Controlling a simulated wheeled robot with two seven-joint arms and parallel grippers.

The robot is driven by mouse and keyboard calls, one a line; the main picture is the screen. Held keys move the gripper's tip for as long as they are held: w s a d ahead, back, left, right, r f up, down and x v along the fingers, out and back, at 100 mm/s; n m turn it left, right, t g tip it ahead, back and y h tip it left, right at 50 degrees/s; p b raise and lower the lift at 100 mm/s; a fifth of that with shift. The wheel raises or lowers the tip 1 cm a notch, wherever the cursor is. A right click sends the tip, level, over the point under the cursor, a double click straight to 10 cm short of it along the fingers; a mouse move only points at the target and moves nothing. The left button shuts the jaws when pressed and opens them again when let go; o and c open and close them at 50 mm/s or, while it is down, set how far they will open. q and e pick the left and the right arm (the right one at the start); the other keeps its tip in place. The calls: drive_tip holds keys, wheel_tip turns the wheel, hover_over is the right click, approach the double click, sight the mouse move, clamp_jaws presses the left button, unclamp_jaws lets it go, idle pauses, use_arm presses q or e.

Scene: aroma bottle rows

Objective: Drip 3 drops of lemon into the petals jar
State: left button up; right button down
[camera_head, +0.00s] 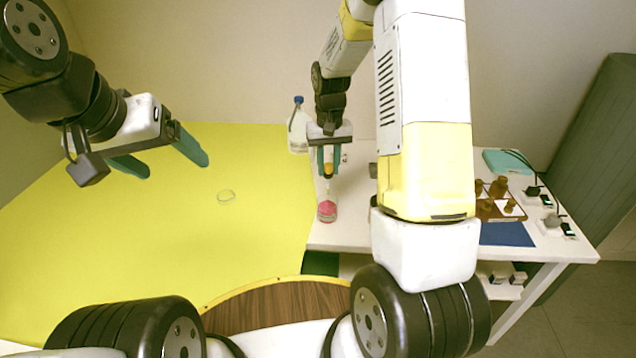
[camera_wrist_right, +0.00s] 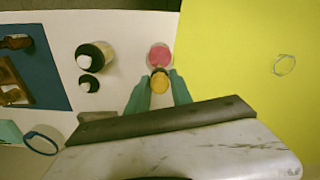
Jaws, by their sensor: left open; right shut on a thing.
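My right gripper (camera_head: 328,160) is shut on a dropper with an orange-yellow bulb (camera_head: 328,169); in the right wrist view the bulb (camera_wrist_right: 159,87) sits between the teal fingertips. The petals jar (camera_head: 327,212), small and round with pink contents, stands at the white table's left edge, just below the dropper in the head view. In the right wrist view the jar (camera_wrist_right: 159,55) shows just beyond the bulb. Whether the dropper's tip is inside the jar, or a drop hangs there, I cannot tell. My left gripper (camera_head: 176,168) is open and empty, over the yellow surface.
A clear glass ring or dish (camera_head: 226,196) rests on the yellow surface. A blue-capped clear bottle (camera_head: 298,128) stands behind. Brown bottles (camera_head: 485,207) stand in a tray at right, near a blue mat (camera_head: 507,234). Two dark containers with white tops (camera_wrist_right: 93,54) stand beside the jar.

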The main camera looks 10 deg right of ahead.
drive_tip(key=c, duration=1.8)
unclamp_jaws()
drive_tip(key=shift+r, duration=2.05)
